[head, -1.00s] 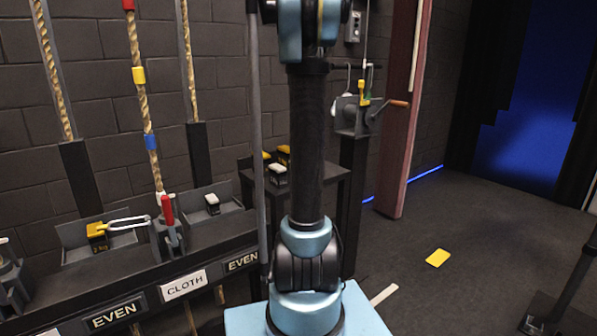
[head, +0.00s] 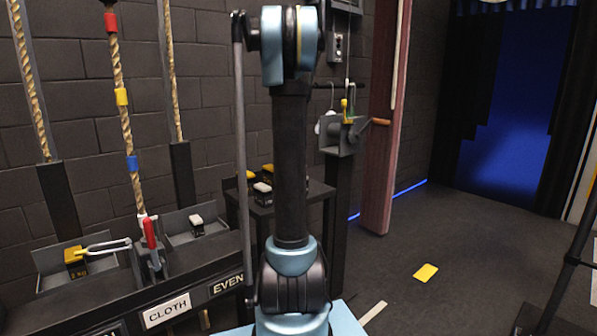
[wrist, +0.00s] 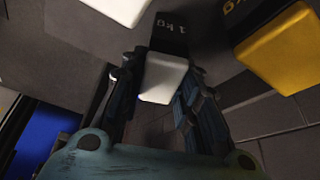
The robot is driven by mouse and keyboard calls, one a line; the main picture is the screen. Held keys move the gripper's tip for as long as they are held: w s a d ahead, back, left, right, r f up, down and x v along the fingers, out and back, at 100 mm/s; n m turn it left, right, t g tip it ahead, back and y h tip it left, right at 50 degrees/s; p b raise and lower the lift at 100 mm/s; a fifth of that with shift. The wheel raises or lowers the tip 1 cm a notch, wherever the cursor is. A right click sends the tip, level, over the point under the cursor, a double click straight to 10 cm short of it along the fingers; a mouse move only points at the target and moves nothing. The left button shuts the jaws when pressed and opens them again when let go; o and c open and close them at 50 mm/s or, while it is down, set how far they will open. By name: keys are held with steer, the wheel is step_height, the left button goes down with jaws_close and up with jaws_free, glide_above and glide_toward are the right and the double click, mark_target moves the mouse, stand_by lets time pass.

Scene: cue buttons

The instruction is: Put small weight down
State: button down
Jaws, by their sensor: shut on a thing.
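In the wrist view, my gripper (wrist: 160,76) is shut on a small weight (wrist: 165,38) with a dark body marked 1 kg and a white end. A larger yellow-and-dark weight (wrist: 285,50) is close by on the right, and another white-topped piece (wrist: 120,8) shows at the upper left. In the head view my gripper is hidden. Weights stand on a dark side table (head: 316,190) behind my arm: a white one (head: 262,187) and yellow ones (head: 267,168). I cannot tell whether the held weight touches a surface.
A rack with ropes stands at left; its trays hold a yellow weight (head: 74,254) and a white weight (head: 197,222). A red-handled lever (head: 150,234) rises between them. A crank box (head: 343,137) stands beyond the table. Open floor lies right, with a yellow card (head: 426,272).

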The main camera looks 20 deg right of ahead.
steer(key=shift+f, duration=0.2)
steer(key=c, duration=1.2)
jaws_free()
